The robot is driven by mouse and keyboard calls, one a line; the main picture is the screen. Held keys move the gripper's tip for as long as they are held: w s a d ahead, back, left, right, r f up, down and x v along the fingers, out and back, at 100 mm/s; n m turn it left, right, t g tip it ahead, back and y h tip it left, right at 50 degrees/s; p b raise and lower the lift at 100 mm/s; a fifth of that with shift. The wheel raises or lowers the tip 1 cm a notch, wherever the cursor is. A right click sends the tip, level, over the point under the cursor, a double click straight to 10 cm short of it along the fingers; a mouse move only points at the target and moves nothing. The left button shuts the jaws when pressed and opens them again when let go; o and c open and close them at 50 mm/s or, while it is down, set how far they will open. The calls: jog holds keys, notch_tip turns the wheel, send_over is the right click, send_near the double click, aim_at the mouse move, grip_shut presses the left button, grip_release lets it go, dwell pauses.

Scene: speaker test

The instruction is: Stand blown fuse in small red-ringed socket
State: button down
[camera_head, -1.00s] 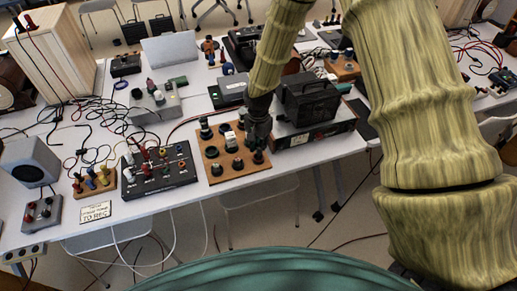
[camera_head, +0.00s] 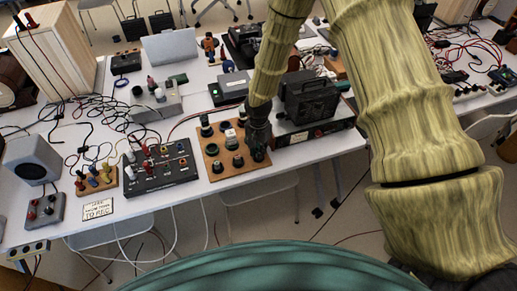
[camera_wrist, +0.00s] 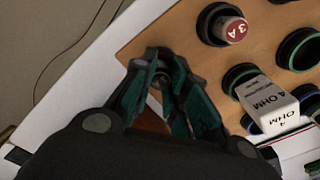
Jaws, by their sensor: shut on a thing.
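My gripper (camera_head: 258,146) is at the front right corner of the brown socket board (camera_head: 228,173) on the table. In the wrist view its green fingers (camera_wrist: 157,66) are closed around a small dark piece, apparently the blown fuse, mostly hidden by the fingers. I cannot tell whether it touches the board or a socket. A 3 A fuse (camera_wrist: 233,29) with a red top stands upright in a dark socket on the board (camera_wrist: 172,28). No red ring can be made out; the spot under the fingers is hidden.
A white 4 OHM block (camera_wrist: 266,103) stands on the board, with green-ringed sockets (camera_wrist: 299,48) near it. A black box (camera_head: 309,98) stands right behind my gripper. A black jack panel (camera_head: 160,172) lies to the left. The table's front edge is close to the board.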

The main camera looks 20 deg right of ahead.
jog(key=shift+f, duration=0.15)
jog(key=c, duration=1.4)
grip_release()
jog(key=shift+r+p, duration=0.35)
jog(key=shift+r, duration=0.2)
jog(key=shift+r+b, duration=1.95)
jog(key=shift+r, duration=3.9)
jog(key=s+f, duration=0.2)
jog(key=f, duration=0.1)
jog(key=s+f+n, duration=0.1)
jog(key=s+f, duration=0.2)
jog(key=f, duration=0.1)
jog(key=s+a+f+n+y, duration=0.1)
jog(key=s+f, duration=0.1)
jog(key=f, duration=0.1)
jog(key=shift+s+f, duration=0.2)
jog(key=shift+s, duration=0.05)
jog(key=s+d+f+n, duration=0.1)
jog(key=s+f+n, duration=0.1)
jog(key=s+f, duration=0.3)
jog(key=s+d+f+n, duration=0.2)
jog(key=s+f, duration=0.3)
jog(key=s, duration=0.9)
jog(key=s+d+f+n+h, duration=0.1)
jog(key=s+f+n, duration=0.2)
jog(key=s, duration=0.7)
jog(key=shift+d+f+n, duration=0.2)
jog(key=shift+f+n, duration=0.2)
jog(key=shift+f, duration=0.95)
